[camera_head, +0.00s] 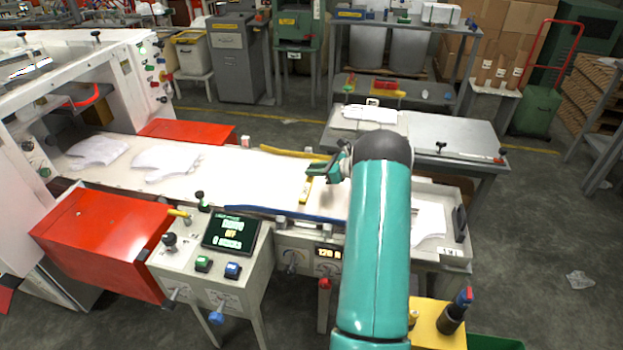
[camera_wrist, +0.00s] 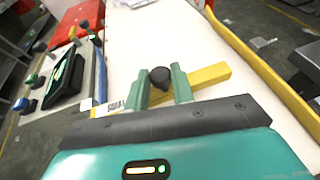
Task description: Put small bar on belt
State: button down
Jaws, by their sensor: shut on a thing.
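The small bar is yellow with a black knob and some printed lettering. It shows in the head view (camera_head: 305,191) and in the wrist view (camera_wrist: 212,76). My gripper (camera_head: 328,169) is shut on its knob, with the green fingers on either side in the wrist view (camera_wrist: 162,84). The bar is over the white belt (camera_head: 228,181), towards its right part, and lies crosswise to it. I cannot tell whether the bar touches the belt. The belt also fills the middle of the wrist view (camera_wrist: 155,38). My arm hides part of the belt's right end.
Two white glove-shaped sheets (camera_head: 166,162) lie on the belt's left part. A long yellow strip (camera_head: 292,153) runs along the far edge and a blue one (camera_head: 285,213) along the near edge. A control box with a screen (camera_head: 230,233) stands in front. Red boxes (camera_head: 100,240) flank the belt.

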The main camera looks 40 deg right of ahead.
aim_at(312, 179)
jog(key=shift+w+a+f, duration=0.15)
jog(key=shift+w+f, duration=0.4)
jog(key=shift+f, duration=0.05)
jog(key=shift+w+f, duration=0.15)
jog(key=shift+f, duration=0.8)
jog(key=shift+w+f, duration=0.15)
jog(key=shift+f, duration=0.75)
jog(key=c, duration=1.2)
grip_release()
